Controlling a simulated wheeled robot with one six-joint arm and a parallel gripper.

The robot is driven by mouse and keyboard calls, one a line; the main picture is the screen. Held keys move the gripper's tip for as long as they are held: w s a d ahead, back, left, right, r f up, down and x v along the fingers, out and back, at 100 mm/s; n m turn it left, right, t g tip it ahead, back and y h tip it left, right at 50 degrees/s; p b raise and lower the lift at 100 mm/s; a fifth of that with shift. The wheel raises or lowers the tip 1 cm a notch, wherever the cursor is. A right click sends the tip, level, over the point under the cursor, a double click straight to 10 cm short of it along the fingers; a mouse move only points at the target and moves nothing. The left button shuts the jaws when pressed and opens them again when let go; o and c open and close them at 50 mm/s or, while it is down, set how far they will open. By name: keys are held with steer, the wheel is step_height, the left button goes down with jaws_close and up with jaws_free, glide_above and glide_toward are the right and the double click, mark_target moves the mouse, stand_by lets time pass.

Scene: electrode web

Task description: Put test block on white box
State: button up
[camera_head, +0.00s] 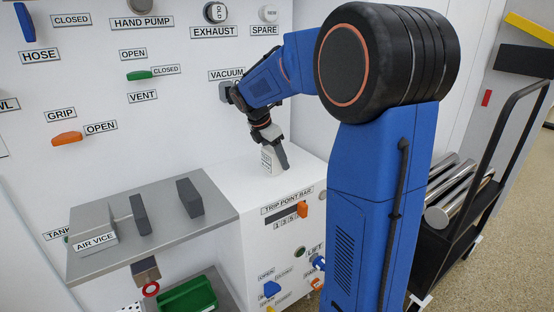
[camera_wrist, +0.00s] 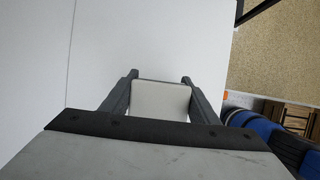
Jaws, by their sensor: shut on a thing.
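The test block (camera_head: 268,161) is a small off-white block with faint print on its side. My gripper (camera_head: 276,158) points down and is shut on it. In the wrist view the block (camera_wrist: 160,101) sits between the two dark fingers, its pale top face showing. The white box (camera_head: 236,187) is the white cabinet labelled TRIP POINT BAR, and the block is over its flat top, toward the back. I cannot tell whether the block's underside touches the top or hangs just above it. My blue arm hides the box's right part.
A grey shelf (camera_head: 88,257) with the AIR VICE and dark upright jaws stands left of the box. A green bin (camera_head: 188,296) is below it. The wall behind carries labelled knobs and levers. A black cart (camera_head: 452,247) with metal rolls stands at right. The box top's front is clear.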

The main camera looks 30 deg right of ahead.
steer(key=shift+f, duration=0.35)
steer(key=o, duration=1.4)
steer(key=shift+r, duration=0.15)
steer(key=v, duration=1.1)
steer(key=s+a+f+m+t+y, duration=0.1)
steer(key=s+a+f+m, duration=0.3)
steer(key=s, duration=0.6)
steer(key=s+a+f+m+t+y, duration=0.2)
steer(key=s+a+f+m, duration=0.2)
steer(key=s+m, duration=0.4)
steer(key=s+a+f+m+t+y, duration=0.1)
steer(key=s+a+f+m, duration=0.4)
steer(key=s, duration=0.8)
steer(key=shift+m+t, duration=0.3)
steer(key=shift+m, duration=0.4)
